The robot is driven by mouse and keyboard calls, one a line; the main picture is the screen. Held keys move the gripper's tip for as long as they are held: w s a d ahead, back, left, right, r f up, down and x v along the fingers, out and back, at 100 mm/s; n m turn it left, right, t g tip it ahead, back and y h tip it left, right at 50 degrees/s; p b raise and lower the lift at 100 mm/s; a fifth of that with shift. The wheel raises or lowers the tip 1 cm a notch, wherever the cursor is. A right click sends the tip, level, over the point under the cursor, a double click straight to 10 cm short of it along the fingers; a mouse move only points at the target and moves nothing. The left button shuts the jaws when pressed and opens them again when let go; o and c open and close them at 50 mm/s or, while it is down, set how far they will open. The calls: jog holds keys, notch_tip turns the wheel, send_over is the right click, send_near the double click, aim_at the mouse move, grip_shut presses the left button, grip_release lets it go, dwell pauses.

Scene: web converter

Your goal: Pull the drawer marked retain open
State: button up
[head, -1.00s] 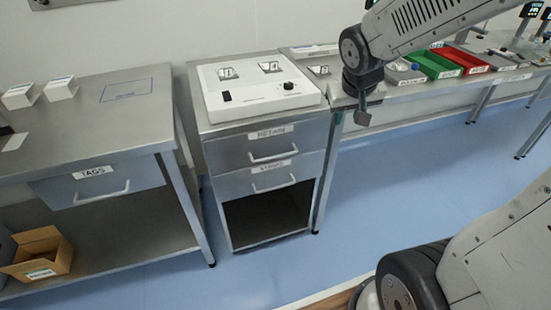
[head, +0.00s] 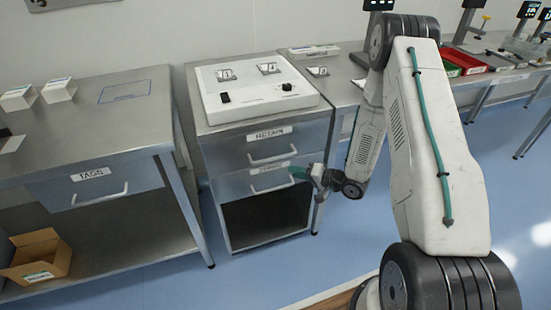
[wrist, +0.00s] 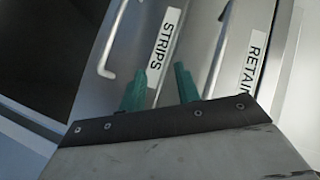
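The drawer marked RETAIN (head: 228,155) is the upper one in the steel cabinet and looks shut, with a bar handle (head: 274,157) below its label. In the wrist view its label (wrist: 253,62) is at the right, partly cut off by my gripper's mount. My gripper (head: 304,174) is at the cabinet's right side, in front of the lower drawer. The wrist view shows its two green fingers apart with nothing between them; my gripper (wrist: 158,78) points at the front by the STRIPS label (wrist: 166,47). I cannot tell whether it touches.
The STRIPS drawer (head: 235,188) is directly below, also shut, with its own handle (wrist: 111,48). Under it is an open shelf space. A white device (head: 258,90) stands on top. To the left is a bench with a TAGS drawer (head: 95,187) and a cardboard box (head: 42,256).

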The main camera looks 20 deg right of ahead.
aim_at(275, 158)
jog(key=w+a+r+y, duration=0.1)
jog(key=a+r, duration=0.1)
jog(key=w+a+r+m+t+y, duration=0.1)
jog(key=a+r+y, duration=0.1)
jog(key=w+a+r+m+t+y, duration=0.1)
jog(key=a+r, duration=0.1)
jog(key=a, duration=0.1)
jog(key=shift+w, duration=0.35)
grip_shut()
